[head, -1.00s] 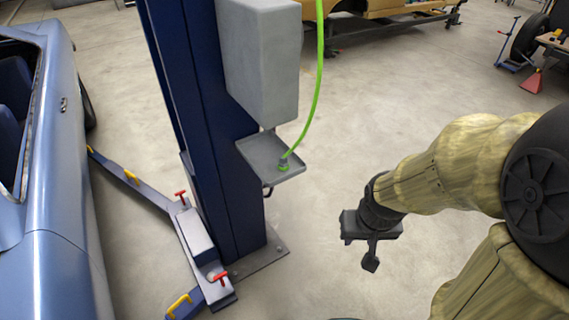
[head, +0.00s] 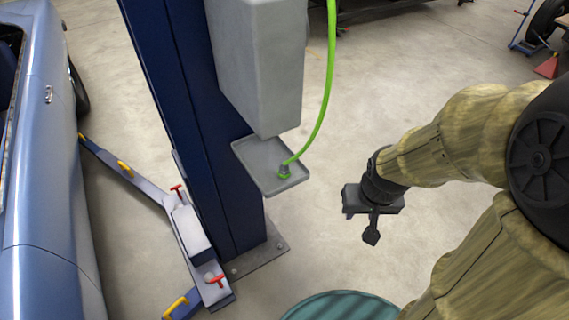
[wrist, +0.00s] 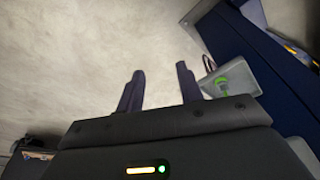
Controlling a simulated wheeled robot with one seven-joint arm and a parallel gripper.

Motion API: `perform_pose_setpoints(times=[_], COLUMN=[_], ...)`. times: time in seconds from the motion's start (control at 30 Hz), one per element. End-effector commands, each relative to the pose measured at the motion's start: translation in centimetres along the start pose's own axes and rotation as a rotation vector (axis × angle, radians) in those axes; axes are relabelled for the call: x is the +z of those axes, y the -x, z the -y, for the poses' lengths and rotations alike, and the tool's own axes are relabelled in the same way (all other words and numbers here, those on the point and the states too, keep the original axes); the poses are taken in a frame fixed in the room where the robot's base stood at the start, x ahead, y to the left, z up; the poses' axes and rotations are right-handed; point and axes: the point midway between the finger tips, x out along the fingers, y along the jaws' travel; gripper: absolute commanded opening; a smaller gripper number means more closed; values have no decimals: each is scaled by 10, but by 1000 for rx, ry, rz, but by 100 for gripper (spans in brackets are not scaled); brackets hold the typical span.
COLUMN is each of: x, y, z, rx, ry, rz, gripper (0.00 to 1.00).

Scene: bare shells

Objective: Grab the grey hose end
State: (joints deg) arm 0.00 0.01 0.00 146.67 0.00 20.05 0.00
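The grey hose end (head: 284,171) stands on a small grey tray (head: 254,151) fixed to the blue post, with a bright green hose (head: 326,95) rising from it. In the wrist view the green hose end area (wrist: 221,82) shows on the tray (wrist: 239,76), right of my fingers. My gripper (head: 372,235) is to the right of the tray and lower in the head view, apart from it. In the wrist view my gripper's two fingers (wrist: 160,90) are spread with bare floor between them, so it is open and empty.
A blue lift post (head: 190,130) with a grey box (head: 262,65) stands left of my arm. A blue car (head: 40,190) is at the far left, with lift arms (head: 135,178) beside it. A teal round object (head: 340,308) is at the bottom. Floor between tray and gripper is clear.

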Motion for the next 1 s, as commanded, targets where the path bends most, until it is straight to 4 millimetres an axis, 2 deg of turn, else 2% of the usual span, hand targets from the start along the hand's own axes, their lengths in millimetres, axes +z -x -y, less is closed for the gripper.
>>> perform_pose_setpoints(times=[0.17,0.2,0.3,0.47,0.57,0.73,0.87,1.0], x=[0,0,0,0,-2,-12,-28,-53], y=[0,0,-1,-14,-29,-58,-78,-96], z=[0,0,1,11,22,42,60,90], rx=[0,0,1,21,56,170,296,475], ry=[0,0,16,178,392,858,1212,1581], rz=[0,0,5,60,125,256,342,413], gripper=[36,38,53,53,53,53,53,53])
